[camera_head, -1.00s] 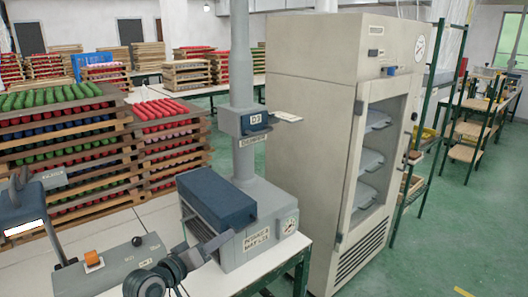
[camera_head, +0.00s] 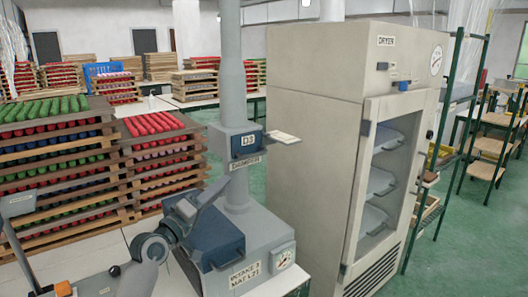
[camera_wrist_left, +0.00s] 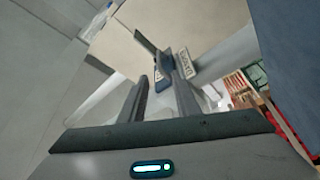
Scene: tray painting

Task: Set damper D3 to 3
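Damper D3 (camera_head: 245,143) is a grey box with a blue front around the vertical duct, with a "D3" label and a "DAMPER" label below. A pale flat lever (camera_head: 283,137) sticks out from it to the right. The setting number cannot be read. My left gripper (camera_head: 220,184) is below and left of the damper, above the blue-topped intake box, apart from the lever. In the left wrist view its two fingers (camera_wrist_left: 161,92) stand apart with nothing held. The damper's label (camera_wrist_left: 185,63) and blue face show beyond the fingertips. My right gripper is out of view.
The intake box (camera_head: 262,262) with a round dial stands under the duct. A tall dryer cabinet (camera_head: 315,130) stands close to the right of the lever. Racks of red and green rods (camera_head: 55,150) fill the left side.

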